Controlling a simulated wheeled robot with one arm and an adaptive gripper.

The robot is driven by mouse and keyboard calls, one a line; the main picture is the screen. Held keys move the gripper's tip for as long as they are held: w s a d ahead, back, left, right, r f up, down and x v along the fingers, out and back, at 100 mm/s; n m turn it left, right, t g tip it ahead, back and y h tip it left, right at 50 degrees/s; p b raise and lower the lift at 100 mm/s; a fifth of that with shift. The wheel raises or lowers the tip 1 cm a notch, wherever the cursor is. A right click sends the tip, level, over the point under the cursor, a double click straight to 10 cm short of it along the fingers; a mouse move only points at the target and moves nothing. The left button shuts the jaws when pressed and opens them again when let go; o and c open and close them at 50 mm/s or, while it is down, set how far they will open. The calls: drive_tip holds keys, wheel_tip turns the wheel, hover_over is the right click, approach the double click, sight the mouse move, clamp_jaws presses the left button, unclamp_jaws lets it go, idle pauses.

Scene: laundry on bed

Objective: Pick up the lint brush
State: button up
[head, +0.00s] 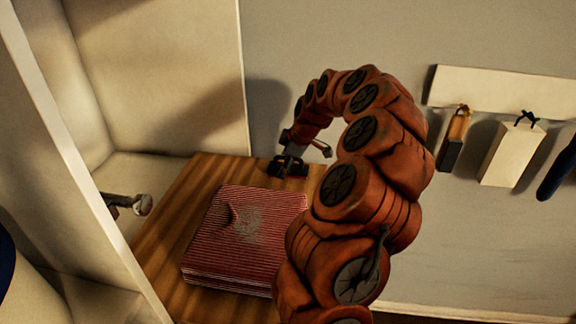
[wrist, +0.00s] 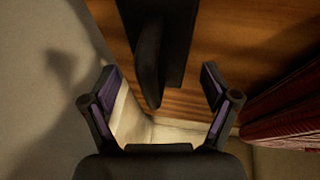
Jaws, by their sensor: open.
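A dark, long object, apparently the lint brush (wrist: 150,65), lies on the wooden surface in the wrist view. Its wide part is at the top of that view and a narrow rounded end points down between my fingers. My gripper (wrist: 165,95) is open, with one finger on each side of that narrow end and gaps on both sides. In the head view my gripper (head: 288,166) is low at the far end of the wooden top, beyond the red cloth. The brush cannot be clearly told apart from the gripper there.
A folded red striped cloth (head: 246,238) lies on the wooden top (head: 165,240), close to my gripper's right in the wrist view. A grey wall (head: 330,45) stands behind. A wall rack (head: 500,90) holds several hanging items at right. A pale upholstered piece (head: 160,80) is at left.

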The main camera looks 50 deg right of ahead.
sight(284, 157)
drive_tip(key=shift+w+f, duration=0.2)
drive_tip(key=shift+f, duration=0.25)
drive_tip(key=c, duration=1.3)
drive_tip(key=shift+r, duration=0.15)
wheel_tip(284, 157, up, 10)
drive_tip(key=b, duration=0.3)
drive_tip(key=o, duration=0.5)
drive_tip(key=shift+c, duration=1.6)
